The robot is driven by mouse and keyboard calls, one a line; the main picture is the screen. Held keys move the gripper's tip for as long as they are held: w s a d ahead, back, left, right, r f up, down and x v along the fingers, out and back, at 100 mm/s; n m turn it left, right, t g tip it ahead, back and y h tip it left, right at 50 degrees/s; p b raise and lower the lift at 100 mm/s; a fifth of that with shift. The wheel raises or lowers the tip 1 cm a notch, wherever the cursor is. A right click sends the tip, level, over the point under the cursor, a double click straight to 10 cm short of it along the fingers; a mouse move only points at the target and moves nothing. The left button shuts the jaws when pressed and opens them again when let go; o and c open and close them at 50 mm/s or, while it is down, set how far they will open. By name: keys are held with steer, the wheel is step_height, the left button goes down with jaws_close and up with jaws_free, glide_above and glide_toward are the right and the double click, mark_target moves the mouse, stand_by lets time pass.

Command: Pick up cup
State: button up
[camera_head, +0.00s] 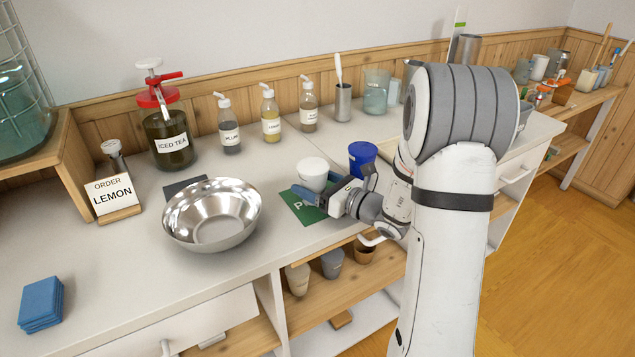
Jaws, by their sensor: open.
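A white cup (312,171) stands on the counter at the back edge of a green mat (298,208) with a partly hidden letter "P". A blue cup (362,156) stands just to its right and behind my gripper. My gripper (312,191) is open and low over the mat, with blue-grey fingers pointing left. It is just in front of the white cup and overlaps its lower part in the picture. I cannot tell whether a finger touches it. More cups, including a grey one (332,263), sit on the shelf below the counter.
A steel bowl (211,240) stands left of the mat, with an order sign (112,196) reading "LEMON" beyond it. An iced tea jar (168,140) and several pump bottles (270,115) line the back. Blue cloths (40,303) lie front left. The front-left counter is mostly clear.

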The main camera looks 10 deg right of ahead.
steer(key=shift+x, duration=1.35)
steer(key=shift+c, duration=0.6)
steer(key=shift+s, duration=0.1)
steer(key=c, duration=1)
steer(key=shift+o, duration=0.2)
step_height(320, 180, up, 10)
steer(key=p, duration=0.1)
